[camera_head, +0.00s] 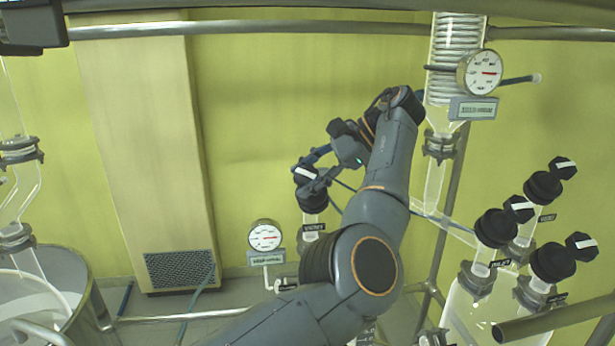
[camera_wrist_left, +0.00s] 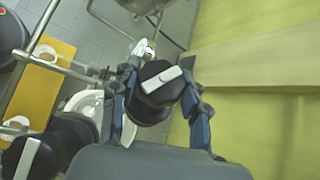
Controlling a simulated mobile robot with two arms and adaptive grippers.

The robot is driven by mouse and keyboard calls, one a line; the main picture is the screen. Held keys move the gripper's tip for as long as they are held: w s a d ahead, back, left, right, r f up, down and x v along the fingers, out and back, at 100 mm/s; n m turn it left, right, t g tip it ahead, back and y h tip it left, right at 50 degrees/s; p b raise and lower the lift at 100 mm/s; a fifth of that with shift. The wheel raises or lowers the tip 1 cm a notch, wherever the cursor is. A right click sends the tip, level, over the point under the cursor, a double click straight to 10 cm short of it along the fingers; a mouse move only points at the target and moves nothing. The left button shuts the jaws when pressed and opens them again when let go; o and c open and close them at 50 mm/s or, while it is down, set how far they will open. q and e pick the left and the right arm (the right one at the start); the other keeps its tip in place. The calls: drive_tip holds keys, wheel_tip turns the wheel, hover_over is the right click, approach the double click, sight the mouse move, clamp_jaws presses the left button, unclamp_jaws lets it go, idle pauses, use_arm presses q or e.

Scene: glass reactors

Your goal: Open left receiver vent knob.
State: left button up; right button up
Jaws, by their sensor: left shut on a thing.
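A black vent knob (camera_head: 312,203) with a white bar on its top sits on a glass neck with a small dark label below it, left of centre in the head view. My left gripper (camera_head: 311,172) reaches down to it from the right, its blue-grey fingers on either side of the knob. In the left wrist view the knob (camera_wrist_left: 160,84) is between the two fingers of my left gripper (camera_wrist_left: 160,96), which is shut on it. The white bar lies slanted across the knob's top. My right gripper is not in view.
A round gauge (camera_head: 265,236) stands just left of the knob; another gauge (camera_head: 480,72) hangs by the coiled glass condenser (camera_head: 457,42). Several black knobs, one of them (camera_head: 497,228), stand at the right. A metal rail (camera_head: 280,28) crosses the top.

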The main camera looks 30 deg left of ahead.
use_arm(q)
drive_tip(key=shift+f+n+h, duration=0.1)
drive_tip(key=shift+n+h, duration=0.2)
idle(0.5)
drive_tip(key=o, duration=1)
drive_tip(key=shift+o, duration=0.8)
drive_tip(key=shift+s+a, duration=0.1)
drive_tip(key=shift+a, duration=0.05)
drive_tip(key=shift+m+t+y, duration=0.3)
drive_tip(key=shift+m+y, duration=0.3)
drive_tip(key=shift+m, duration=0.1)
drive_tip(key=shift+t, duration=0.3)
